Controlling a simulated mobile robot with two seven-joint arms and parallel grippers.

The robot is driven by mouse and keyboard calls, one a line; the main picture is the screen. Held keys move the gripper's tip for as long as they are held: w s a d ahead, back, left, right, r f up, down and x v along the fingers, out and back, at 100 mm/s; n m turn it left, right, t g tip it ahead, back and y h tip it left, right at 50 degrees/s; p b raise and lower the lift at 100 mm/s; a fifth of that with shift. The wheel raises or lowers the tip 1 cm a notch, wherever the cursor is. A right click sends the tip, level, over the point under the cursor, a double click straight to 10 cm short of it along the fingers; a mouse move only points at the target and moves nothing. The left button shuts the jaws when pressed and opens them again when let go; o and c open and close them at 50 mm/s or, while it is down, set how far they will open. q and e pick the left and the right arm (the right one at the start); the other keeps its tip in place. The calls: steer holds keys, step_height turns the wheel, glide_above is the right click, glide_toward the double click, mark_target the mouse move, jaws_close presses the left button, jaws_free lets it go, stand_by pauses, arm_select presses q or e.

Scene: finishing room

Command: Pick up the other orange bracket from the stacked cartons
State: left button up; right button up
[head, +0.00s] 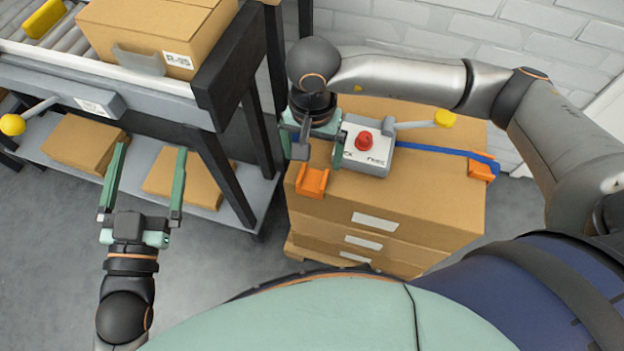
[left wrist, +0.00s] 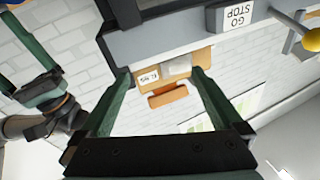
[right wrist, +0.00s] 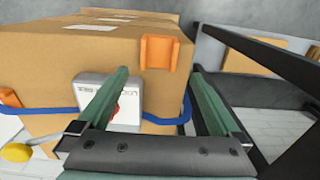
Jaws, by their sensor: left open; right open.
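The stacked cartons (head: 420,205) stand right of centre in the head view. One orange bracket (head: 313,181) is at the left front of the top carton; it also shows in the right wrist view (right wrist: 158,53). A second orange bracket (head: 483,168) is at the right end, by the blue strap (head: 440,153). My right gripper (head: 312,148) is open and empty over the cartons' left side, just behind the first bracket. In the right wrist view that bracket appears beyond and between the fingertips, apart from them. My left gripper (head: 148,150) is open and empty in front of the conveyor's shelf.
A grey control box (head: 370,160) with a red button (head: 365,140) and a yellow-knobbed lever (head: 443,118) sits on the cartons beside my right gripper. A conveyor frame (head: 250,85) with a carton (head: 165,35) stands left. Floor between the shelf and cartons is clear.

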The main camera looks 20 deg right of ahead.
mark_target(314, 176)
step_height(314, 176, down, 6)
steer(key=shift+d+r+b, duration=0.1)
steer(key=shift+b, duration=0.45)
arm_select(q)
step_height(314, 176, up, 6)
steer(key=s+m+t+h, duration=0.1)
steer(key=t+h, duration=0.1)
steer(key=shift+s+d+r+m+t, duration=0.2)
steer(key=shift+d+r+m+t, duration=0.1)
steer(key=shift+m, duration=0.1)
arm_select(e)
steer(key=shift+c, duration=0.2)
steer(key=c, duration=1.3)
steer(key=shift+r, duration=0.1)
